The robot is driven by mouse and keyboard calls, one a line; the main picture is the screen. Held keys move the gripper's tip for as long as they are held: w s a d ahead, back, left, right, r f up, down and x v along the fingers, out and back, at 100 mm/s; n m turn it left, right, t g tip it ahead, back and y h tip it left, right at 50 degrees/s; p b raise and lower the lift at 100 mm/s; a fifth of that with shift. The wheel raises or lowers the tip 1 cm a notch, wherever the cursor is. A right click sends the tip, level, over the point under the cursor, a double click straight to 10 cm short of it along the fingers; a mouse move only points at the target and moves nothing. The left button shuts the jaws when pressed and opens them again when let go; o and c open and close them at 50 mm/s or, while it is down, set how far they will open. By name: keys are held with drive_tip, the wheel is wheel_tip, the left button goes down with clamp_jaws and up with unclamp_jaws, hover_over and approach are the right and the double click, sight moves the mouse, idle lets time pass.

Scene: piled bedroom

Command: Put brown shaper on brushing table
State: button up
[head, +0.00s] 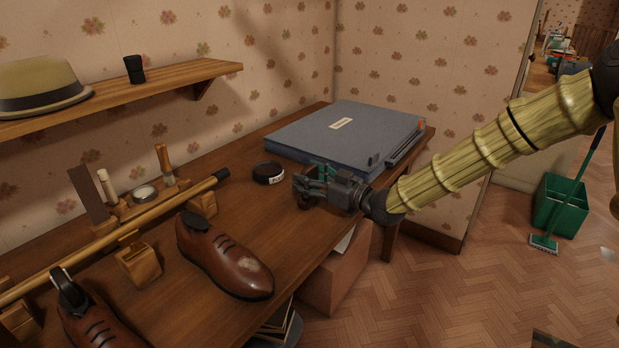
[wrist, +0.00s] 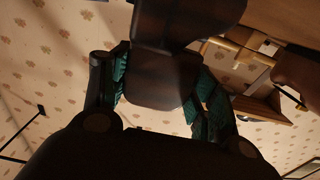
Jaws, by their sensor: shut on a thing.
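My gripper (head: 305,186) has teal fingers and is over the right part of the wooden table (head: 235,260), beside the round black tin. In the wrist view its fingers are closed on a dark thing (wrist: 160,78). This may be the brown shaper, but its colour and full shape are too dark to tell. In the head view the held thing is small and mostly hidden by the fingers. I cannot tell whether it touches the tabletop. The wooden table holds shoes and brushing gear, and no other table is clearly seen.
The black tin (head: 268,172) and a blue-grey case (head: 345,135) are near my gripper. Brown shoes (head: 225,262) and a long wooden rail (head: 130,232) with holders fill the left. Bare tabletop lies between tin and shoe. A shelf (head: 150,88) with a hat hangs above.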

drive_tip(key=o, duration=1.2)
drive_tip(key=shift+o, duration=0.2)
drive_tip(key=shift+r, duration=0.15)
drive_tip(key=v, duration=1.2)
